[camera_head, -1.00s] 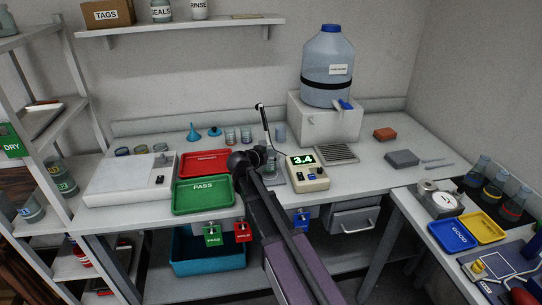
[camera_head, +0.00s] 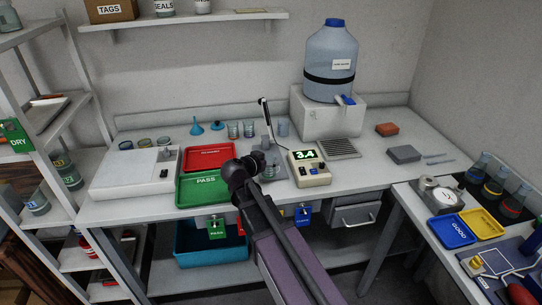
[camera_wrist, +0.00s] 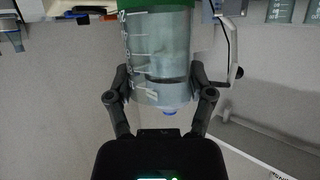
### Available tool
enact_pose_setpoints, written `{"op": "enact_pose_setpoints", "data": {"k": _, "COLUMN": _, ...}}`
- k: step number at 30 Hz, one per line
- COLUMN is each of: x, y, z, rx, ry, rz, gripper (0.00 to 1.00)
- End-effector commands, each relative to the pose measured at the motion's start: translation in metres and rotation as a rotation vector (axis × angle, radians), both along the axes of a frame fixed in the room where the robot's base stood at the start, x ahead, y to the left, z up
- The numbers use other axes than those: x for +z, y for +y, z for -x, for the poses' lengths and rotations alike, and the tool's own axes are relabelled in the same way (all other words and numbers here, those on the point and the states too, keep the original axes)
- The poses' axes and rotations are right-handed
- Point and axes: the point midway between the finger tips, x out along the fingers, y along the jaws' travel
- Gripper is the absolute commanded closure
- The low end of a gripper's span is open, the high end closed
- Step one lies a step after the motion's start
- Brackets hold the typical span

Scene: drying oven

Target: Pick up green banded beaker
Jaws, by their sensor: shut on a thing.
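A clear graduated beaker with a green band (camera_wrist: 160,45) fills the middle of the wrist view. The green shows at the top edge of the picture, and the white scale marks run down the left side of the glass. My gripper (camera_wrist: 160,78) is shut on it, one finger against each side. In the head view my gripper (camera_head: 262,160) is over the bench beside the pH meter. My own wrist hides most of it there, and I cannot make out the held beaker clearly.
The meter reading 3.4 (camera_head: 309,168) stands close to the right of my gripper. A green PASS tray (camera_head: 204,198) and a red tray (camera_head: 192,160) lie to the left. A large water bottle (camera_head: 331,60) stands behind. Several small beakers (camera_head: 234,130) stand behind the trays.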

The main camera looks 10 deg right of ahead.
Motion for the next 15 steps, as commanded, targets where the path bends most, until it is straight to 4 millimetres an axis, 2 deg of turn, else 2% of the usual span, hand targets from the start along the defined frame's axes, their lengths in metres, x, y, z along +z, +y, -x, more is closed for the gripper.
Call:
{"op": "enact_pose_setpoints", "data": {"k": 3, "x": 0.002, "y": 0.003, "z": 0.013, "rx": -0.001, "ry": 0.001, "rz": 0.001, "gripper": 0.88}}
{"op": "enact_pose_setpoints", "data": {"k": 15, "x": 0.005, "y": 0.015, "z": 0.046, "rx": -0.001, "ry": 0.001, "rz": 0.001, "gripper": 0.88}}
